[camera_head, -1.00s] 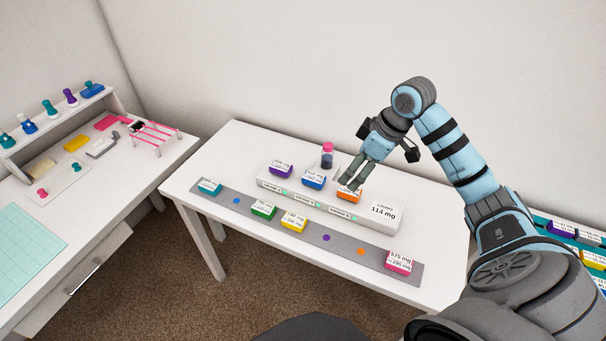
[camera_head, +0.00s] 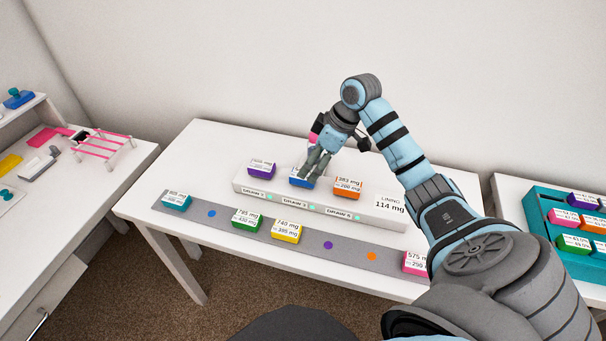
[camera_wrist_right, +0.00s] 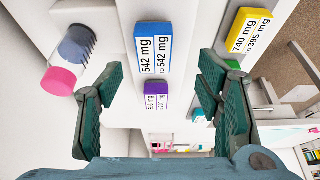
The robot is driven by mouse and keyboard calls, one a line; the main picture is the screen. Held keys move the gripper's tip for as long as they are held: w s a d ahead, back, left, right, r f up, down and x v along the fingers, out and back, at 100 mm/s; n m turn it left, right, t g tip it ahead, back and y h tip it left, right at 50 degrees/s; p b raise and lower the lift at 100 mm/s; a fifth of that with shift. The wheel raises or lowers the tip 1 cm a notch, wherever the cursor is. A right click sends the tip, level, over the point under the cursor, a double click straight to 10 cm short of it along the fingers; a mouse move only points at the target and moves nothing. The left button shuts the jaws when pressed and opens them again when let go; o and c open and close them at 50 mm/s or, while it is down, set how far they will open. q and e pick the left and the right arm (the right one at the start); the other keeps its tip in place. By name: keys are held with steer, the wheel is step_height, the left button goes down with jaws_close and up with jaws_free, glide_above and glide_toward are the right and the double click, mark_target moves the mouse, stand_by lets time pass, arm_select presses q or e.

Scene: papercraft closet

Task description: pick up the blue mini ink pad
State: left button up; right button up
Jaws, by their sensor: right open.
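The blue mini ink pad (camera_head: 296,183) sits on the white raised stand, between the purple and orange ones, partly hidden by my right gripper. In the right wrist view the blue ink pad (camera_wrist_right: 153,45) has a white label reading 542 mg and lies ahead between the fingers. My right gripper (camera_head: 316,170) is open and appears just above the blue ink pad, pointing down at it. In the wrist view the open fingers (camera_wrist_right: 160,80) stand on either side with nothing between them held. My left gripper is out of view.
The purple (camera_head: 262,170) and orange (camera_head: 347,188) ink pads flank the blue one. A pink-capped bottle (camera_wrist_right: 72,60) stands close behind, mostly hidden in the head view. A grey strip (camera_head: 190,215) in front holds teal, green, yellow and pink pads. A teal rack (camera_head: 537,205) stands at right.

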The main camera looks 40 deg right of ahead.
steer(key=x, duration=0.2)
steer(key=b+x, duration=0.1)
steer(key=x, duration=0.2)
steer(key=shift+w+d+f, duration=0.15)
steer(key=shift+w+f, duration=0.15)
steer(key=shift+w, duration=0.1)
steer(key=shift+w+f, duration=0.15)
steer(key=shift+f, duration=0.2)
steer(key=shift+r, duration=0.1)
steer(key=c, duration=1.2)
steer(key=shift+c, duration=0.2)
step_height(320, 180, up, 20)
steer(key=p, duration=0.7)
steer(key=shift+p, duration=0.4)
